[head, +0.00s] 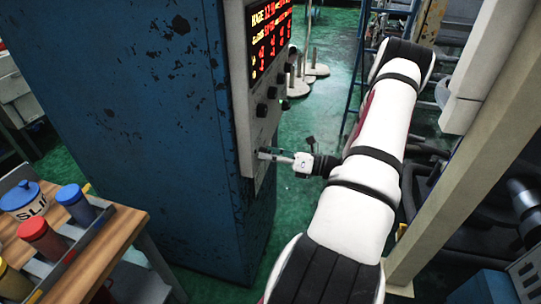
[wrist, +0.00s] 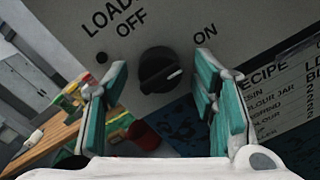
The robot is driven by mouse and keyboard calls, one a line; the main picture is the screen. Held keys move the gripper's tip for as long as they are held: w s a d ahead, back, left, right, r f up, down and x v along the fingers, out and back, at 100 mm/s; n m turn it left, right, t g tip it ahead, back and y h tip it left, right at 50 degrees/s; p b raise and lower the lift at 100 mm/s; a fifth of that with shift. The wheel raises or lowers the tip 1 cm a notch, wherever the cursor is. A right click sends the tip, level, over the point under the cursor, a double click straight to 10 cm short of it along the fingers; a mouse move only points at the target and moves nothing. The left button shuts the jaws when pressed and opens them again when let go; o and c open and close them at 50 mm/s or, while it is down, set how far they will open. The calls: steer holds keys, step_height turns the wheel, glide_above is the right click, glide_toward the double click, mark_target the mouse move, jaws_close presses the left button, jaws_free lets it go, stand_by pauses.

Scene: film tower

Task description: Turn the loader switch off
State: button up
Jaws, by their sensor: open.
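The loader switch (wrist: 160,70) is a round black knob on a grey panel (wrist: 190,18), under a partly cut-off label that starts "LOAD". Its white pointer mark points right, to the ON side; the OFF label is at its upper left. My gripper (wrist: 160,92) is open, with one teal-padded finger left of the knob and the other right of it. The knob shows between the fingers; I cannot tell whether they touch it. In the head view my gripper (head: 268,155) is at the panel's lower part, and I cannot make out the switch there.
A blue cabinet (head: 120,110) carries the panel, with a red-lit display (head: 270,40) and several black knobs above my gripper. A wooden bench (head: 110,245) with coloured jars stands at the left. A beige post (head: 470,130) rises right of my arm. A recipe sheet (wrist: 285,85) is right of the switch.

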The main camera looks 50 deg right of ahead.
steer(key=c, duration=1.2)
steer(key=shift+o, duration=0.2)
steer(key=shift+n, duration=0.3)
steer(key=n+b, duration=0.2)
steer(key=n, duration=0.2)
steer(key=shift+w+f+n, duration=0.1)
steer(key=shift+n, duration=0.2)
steer(key=n+b, duration=0.2)
steer(key=n, duration=0.2)
steer(key=shift+n, duration=0.3)
steer(key=n+b, duration=0.3)
steer(key=n, duration=0.1)
steer(key=shift+n+y, duration=0.3)
steer(key=shift+n+b, duration=1)
steer(key=shift+n, duration=1)
